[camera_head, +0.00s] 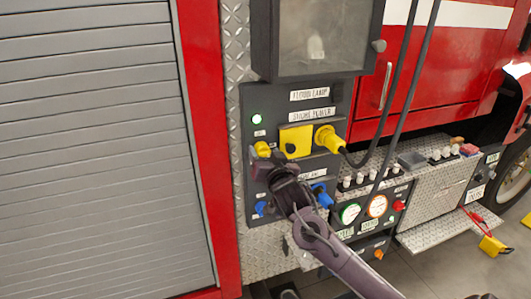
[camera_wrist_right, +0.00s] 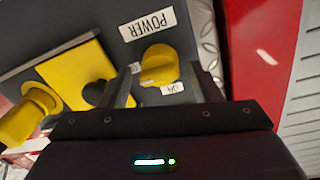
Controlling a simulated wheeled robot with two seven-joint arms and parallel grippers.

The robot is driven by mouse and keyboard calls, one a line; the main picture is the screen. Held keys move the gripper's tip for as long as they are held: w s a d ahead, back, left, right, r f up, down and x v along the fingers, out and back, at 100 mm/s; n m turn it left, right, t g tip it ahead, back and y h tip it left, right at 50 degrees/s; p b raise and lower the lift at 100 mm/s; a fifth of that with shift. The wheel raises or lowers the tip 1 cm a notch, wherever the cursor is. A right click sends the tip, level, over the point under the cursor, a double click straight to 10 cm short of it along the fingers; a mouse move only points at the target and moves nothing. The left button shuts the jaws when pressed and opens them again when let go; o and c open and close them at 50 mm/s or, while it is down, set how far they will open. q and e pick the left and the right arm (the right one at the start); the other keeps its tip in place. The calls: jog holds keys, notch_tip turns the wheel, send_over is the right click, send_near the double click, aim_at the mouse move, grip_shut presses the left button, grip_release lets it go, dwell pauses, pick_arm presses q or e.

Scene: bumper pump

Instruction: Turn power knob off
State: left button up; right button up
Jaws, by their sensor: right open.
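The yellow power knob (camera_wrist_right: 160,65) sits on the dark panel below a white POWER label (camera_wrist_right: 148,24) in the right wrist view. It also shows in the head view (camera_head: 262,148), just above my right gripper (camera_head: 274,170). In the wrist view my right gripper (camera_wrist_right: 164,70) is open, with one finger on each side of the knob. I cannot tell whether either finger touches it. A small white label (camera_wrist_right: 172,88) lies by the knob, between the fingers. My left gripper is not in view.
A yellow socket cover (camera_head: 296,140) and a yellow plug (camera_head: 328,138) with a dark cable are right of the knob. A green light (camera_head: 256,119) is lit above it. Blue fittings (camera_head: 322,195) and gauges (camera_head: 377,205) sit lower. A grey shutter (camera_head: 95,150) stands left.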

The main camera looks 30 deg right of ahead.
jog(key=c, duration=0.9)
jog(key=shift+n, duration=0.3)
jog(key=n+b, duration=0.1)
jog(key=n, duration=0.3)
jog(key=shift+a+f+n, duration=0.1)
jog(key=shift+n, duration=0.2)
jog(key=n+b, duration=0.1)
jog(key=n, duration=0.3)
jog(key=shift+f+n+t, duration=0.1)
jog(key=shift+n+t, duration=0.2)
jog(key=shift+a+f+n+y+b, duration=0.2)
jog(key=shift+n+b, duration=0.6)
jog(key=shift+n, duration=1.4)
jog(key=shift+d+f+n+y+b, duration=0.1)
jog(key=shift+n+y+b, duration=0.45)
jog(key=shift+n, duration=1.65)
jog(key=shift+h, duration=0.25)
